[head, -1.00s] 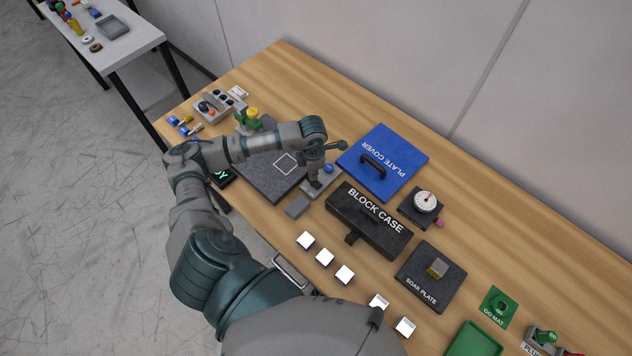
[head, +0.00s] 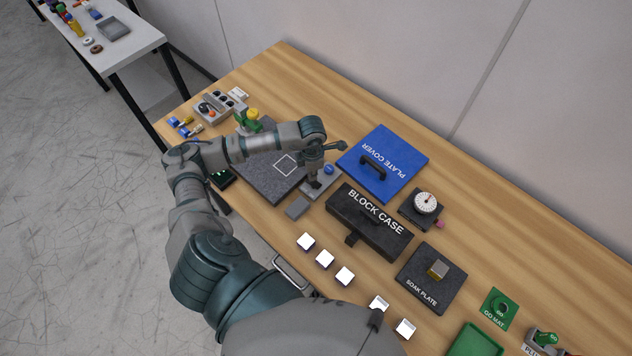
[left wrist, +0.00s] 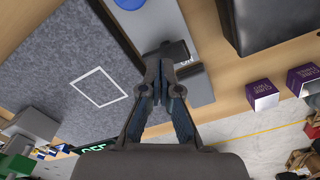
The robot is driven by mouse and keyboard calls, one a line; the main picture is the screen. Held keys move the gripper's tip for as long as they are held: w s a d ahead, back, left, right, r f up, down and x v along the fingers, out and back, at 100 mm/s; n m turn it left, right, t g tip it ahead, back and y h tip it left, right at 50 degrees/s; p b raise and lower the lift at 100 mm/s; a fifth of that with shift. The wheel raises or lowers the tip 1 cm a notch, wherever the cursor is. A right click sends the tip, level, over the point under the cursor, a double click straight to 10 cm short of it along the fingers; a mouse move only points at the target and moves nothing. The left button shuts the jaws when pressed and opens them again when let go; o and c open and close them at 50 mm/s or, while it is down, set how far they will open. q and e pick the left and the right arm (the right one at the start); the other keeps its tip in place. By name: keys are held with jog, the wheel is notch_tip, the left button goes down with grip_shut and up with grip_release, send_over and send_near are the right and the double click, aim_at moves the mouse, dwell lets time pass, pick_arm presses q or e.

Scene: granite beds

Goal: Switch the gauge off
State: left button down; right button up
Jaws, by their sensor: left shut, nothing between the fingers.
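A grey plate (head: 322,180) with a blue round knob (head: 329,169) lies at the edge of the granite slab (head: 262,178). In the left wrist view the plate (left wrist: 200,85) carries a black switch piece (left wrist: 168,50) with white lettering, seemingly "ON", beside it. My left gripper (head: 315,185) points down over this plate. In the left wrist view its fingers (left wrist: 159,68) are shut and empty, their tips at or just over the black piece; contact cannot be told. A dark display (head: 221,177) with green characters sits left of the slab, partly behind my arm. My right gripper is not in view.
The black block case (head: 370,222) stands right of the plate, and the blue plate cover (head: 400,150) behind it. A dial indicator (head: 425,203) stands farther right. Several white-topped blocks (head: 325,258) line the front edge. Bare wood lies along the back.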

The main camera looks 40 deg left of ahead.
pick_arm(q)
jog(key=shift+a+r+p, duration=0.15)
jog(key=shift+r+p, duration=0.25)
jog(key=shift+r, duration=0.55)
jog(key=shift+a+r, duration=0.15)
jog(key=shift+r, duration=0.2)
jog(key=shift+a+r+p, duration=0.15)
jog(key=shift+r+p, duration=0.15)
jog(key=shift+p, duration=0.15)
jog(key=shift+a+r+p, duration=0.25)
jog(key=shift+r+p, duration=0.2)
jog(key=shift+r, duration=0.2)
jog(key=shift+d+r, duration=0.5)
jog(key=shift+r, duration=0.05)
jog(key=shift+a, duration=0.1)
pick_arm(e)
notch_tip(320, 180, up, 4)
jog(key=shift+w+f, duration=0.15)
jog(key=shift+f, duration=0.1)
pick_arm(q)
jog(key=shift+a, duration=0.1)
